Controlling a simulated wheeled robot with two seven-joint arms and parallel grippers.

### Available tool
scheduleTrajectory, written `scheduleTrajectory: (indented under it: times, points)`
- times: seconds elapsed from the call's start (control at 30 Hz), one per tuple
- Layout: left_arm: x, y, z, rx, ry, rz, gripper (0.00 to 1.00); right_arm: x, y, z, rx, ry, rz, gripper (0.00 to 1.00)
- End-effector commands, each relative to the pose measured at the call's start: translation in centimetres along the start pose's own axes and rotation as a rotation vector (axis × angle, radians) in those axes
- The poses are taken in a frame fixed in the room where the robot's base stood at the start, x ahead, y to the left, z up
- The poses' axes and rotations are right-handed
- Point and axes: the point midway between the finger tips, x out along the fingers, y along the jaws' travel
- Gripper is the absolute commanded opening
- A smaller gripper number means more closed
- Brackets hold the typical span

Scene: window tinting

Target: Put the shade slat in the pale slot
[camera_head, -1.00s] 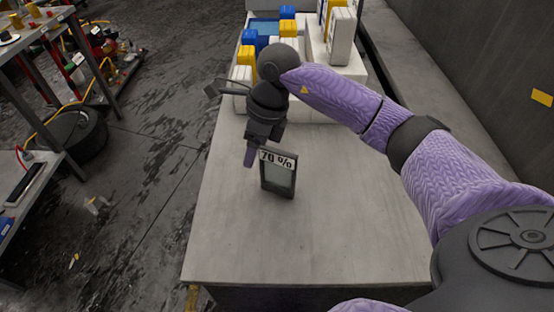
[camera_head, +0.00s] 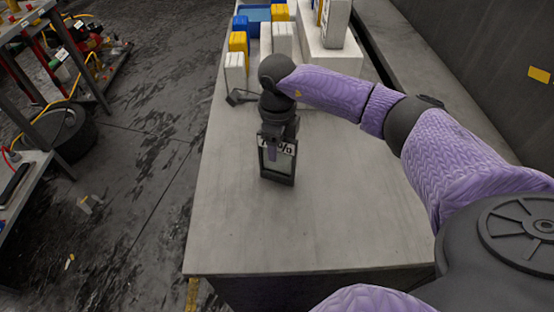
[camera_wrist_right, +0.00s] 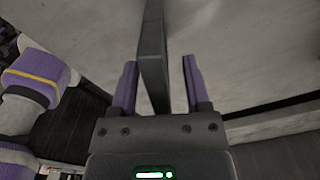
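A dark-framed upright panel (camera_head: 278,166) with a grey-green pane and a white label partly covered by the gripper stands on the grey table; it looks like the shade slat. My right gripper (camera_head: 272,148) is over its top edge. In the right wrist view, the slat (camera_wrist_right: 153,55) shows edge-on between the two purple fingers of my right gripper (camera_wrist_right: 160,85), which is open. A gap shows on the right side; the left finger is closer to the slat. I cannot make out a pale slot. My left gripper is not in view.
The table (camera_head: 240,235) is clear in front and to the sides of the slat. Behind stand white boxes (camera_head: 283,40), yellow boxes (camera_head: 238,42), a blue tray (camera_head: 256,12) and a taller white block (camera_head: 335,25). A wall runs along the right.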

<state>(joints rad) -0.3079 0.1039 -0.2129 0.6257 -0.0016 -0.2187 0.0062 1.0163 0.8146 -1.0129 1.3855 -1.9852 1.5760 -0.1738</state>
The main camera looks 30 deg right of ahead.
Motion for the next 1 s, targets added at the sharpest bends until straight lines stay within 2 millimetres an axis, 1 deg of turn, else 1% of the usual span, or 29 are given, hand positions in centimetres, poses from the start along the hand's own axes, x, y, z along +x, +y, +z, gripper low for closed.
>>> scheduleTrajectory:
  times: [0.03,0.07,0.1,0.17,0.2,0.27,1.0]
  points:
    - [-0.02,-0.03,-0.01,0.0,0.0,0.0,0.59,-0.04,0.0,0.0,0.0,0.0,0.0,0.49]
    - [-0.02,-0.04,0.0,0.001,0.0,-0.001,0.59,-0.04,0.0,0.0,0.0,0.0,0.0,0.43]
    - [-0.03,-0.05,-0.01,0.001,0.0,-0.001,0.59,-0.05,0.0,0.0,0.0,0.0,0.0,0.34]
    - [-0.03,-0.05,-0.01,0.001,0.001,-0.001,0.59,-0.05,0.01,0.01,0.0,0.0,0.0,0.22]
    - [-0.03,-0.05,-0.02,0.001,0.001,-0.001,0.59,-0.05,0.01,0.01,0.0,0.0,0.0,0.13]
    - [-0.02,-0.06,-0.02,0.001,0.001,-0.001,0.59,-0.06,0.01,0.01,0.0,0.0,0.0,0.0]
    - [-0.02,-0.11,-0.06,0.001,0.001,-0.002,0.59,-0.07,0.02,0.02,-0.001,-0.001,0.0,0.0]
